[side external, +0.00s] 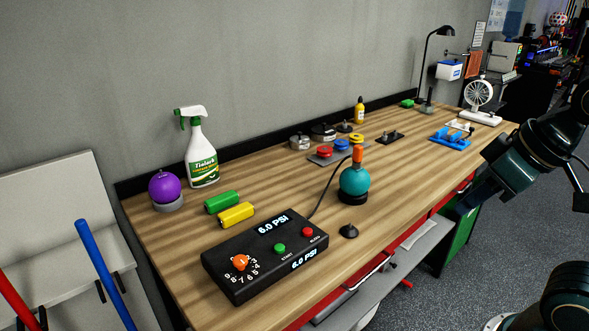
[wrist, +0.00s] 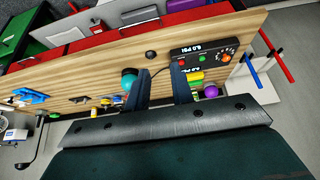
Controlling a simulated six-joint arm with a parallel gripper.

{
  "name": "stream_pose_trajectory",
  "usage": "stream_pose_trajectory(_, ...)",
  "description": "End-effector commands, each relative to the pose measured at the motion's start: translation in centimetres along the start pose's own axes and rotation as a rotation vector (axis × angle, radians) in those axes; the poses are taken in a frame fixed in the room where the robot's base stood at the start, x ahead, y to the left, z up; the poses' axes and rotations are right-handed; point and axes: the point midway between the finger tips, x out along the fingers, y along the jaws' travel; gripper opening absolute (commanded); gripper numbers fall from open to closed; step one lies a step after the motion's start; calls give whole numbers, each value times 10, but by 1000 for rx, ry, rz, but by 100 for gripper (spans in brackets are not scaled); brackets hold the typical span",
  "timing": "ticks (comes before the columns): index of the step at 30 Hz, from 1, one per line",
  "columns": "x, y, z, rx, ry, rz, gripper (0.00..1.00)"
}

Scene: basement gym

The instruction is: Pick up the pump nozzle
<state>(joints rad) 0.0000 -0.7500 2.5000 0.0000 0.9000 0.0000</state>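The pump nozzle (side external: 357,154) is an orange piece on top of a teal ball (side external: 354,181), which sits on a black ring on the wooden table. A black hose runs from it to the black pump box (side external: 265,254), whose displays read 6.0 PSI. In the wrist view the teal ball (wrist: 129,74) is just left of my left finger; I cannot clearly make out the nozzle there. My gripper (wrist: 160,80) is open, its two dark fingers apart with nothing held between them. In the side view my gripper (side external: 470,203) is off the table's right front edge, well apart from the nozzle.
On the wooden table (side external: 160,240) are a purple ball (side external: 164,187), a spray bottle (side external: 201,155), green and yellow cylinders (side external: 236,215), a small black cone (side external: 349,231), weights, a blue rack (side external: 451,134), a fan (side external: 479,97) and a lamp (side external: 427,80). The table's right front area is clear.

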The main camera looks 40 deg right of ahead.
Motion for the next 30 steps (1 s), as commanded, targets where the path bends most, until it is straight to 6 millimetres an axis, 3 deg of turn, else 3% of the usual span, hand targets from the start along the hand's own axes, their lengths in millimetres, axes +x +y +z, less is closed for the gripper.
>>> stream_pose_trajectory(1, 0, 0, 0, 0, 0, 0, 33)
stream_pose_trajectory(3, 0, 0, 0, 0, 0, 0, 47)
stream_pose_trajectory(17, -2, 1, -8, 23, -7, 3, 47)
stream_pose_trajectory(23, -9, 6, -37, 111, -37, 14, 47)
stream_pose_trajectory(30, -14, 18, -93, 288, -91, 41, 47)
